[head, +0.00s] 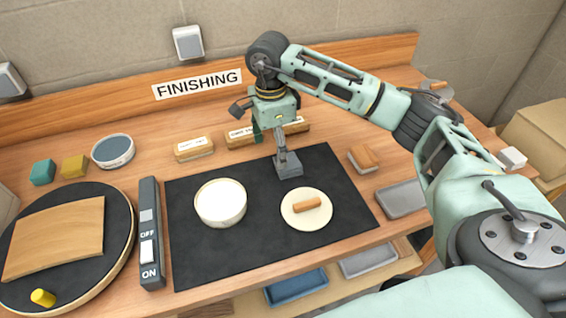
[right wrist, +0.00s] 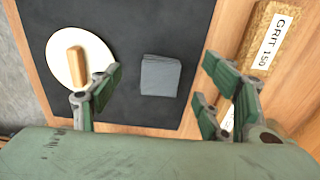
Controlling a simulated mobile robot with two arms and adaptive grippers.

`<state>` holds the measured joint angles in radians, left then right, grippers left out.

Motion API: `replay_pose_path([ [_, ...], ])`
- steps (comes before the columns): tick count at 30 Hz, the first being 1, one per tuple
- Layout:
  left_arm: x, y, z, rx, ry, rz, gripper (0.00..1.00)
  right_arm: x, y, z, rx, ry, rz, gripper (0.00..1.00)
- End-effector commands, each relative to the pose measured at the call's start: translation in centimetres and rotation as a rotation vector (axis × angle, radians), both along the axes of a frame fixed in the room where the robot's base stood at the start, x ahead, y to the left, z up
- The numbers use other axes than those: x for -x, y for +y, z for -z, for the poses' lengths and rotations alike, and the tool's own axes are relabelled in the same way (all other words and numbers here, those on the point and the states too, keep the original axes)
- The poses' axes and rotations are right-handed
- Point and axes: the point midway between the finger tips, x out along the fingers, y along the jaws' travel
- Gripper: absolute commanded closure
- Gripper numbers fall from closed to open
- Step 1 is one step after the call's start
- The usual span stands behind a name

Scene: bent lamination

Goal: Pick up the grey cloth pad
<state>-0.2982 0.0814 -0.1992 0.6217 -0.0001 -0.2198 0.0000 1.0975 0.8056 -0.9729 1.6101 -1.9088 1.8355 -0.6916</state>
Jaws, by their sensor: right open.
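The grey cloth pad (head: 289,168) is a small, flat, square stack on the black mat (head: 240,250), near the mat's back edge. In the right wrist view the pad (right wrist: 160,76) lies flat between the lines of my fingers, ahead of them and touched by neither. My right gripper (head: 275,142) hangs over the back of the mat, just behind and above the pad in the head view. It is open and empty, its green-padded fingers wide apart in the right wrist view (right wrist: 163,88). My left gripper is not in view.
A round cream disc with a wooden handle (head: 306,209) lies right of a white bowl (head: 220,203) on the mat. Sanding blocks (head: 194,148) stand along the back. A switch box (head: 151,233) and a round turntable (head: 118,245) are at left, a grey tray (head: 402,198) at right.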

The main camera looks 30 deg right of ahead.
Motion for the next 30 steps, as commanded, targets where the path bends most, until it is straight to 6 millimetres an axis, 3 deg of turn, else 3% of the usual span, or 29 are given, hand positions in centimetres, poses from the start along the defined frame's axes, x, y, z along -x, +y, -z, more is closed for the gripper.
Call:
replay_pose_path([
  [1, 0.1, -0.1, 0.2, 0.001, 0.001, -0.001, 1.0, 0.0, -1.5, -0.4, 0.047, 0.007, 0.01, 0.3],
  [5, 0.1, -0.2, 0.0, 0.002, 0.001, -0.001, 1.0, 0.3, -3.1, -0.5, 0.096, 0.023, 0.02, 0.3],
  [21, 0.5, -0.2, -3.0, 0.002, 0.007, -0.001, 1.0, 0.7, -3.7, 6.1, 0.093, 0.023, 0.021, 0.3],
  [30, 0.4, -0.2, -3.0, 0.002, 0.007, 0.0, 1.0, 0.6, -3.8, 6.9, 0.093, 0.021, 0.019, 0.3],
])
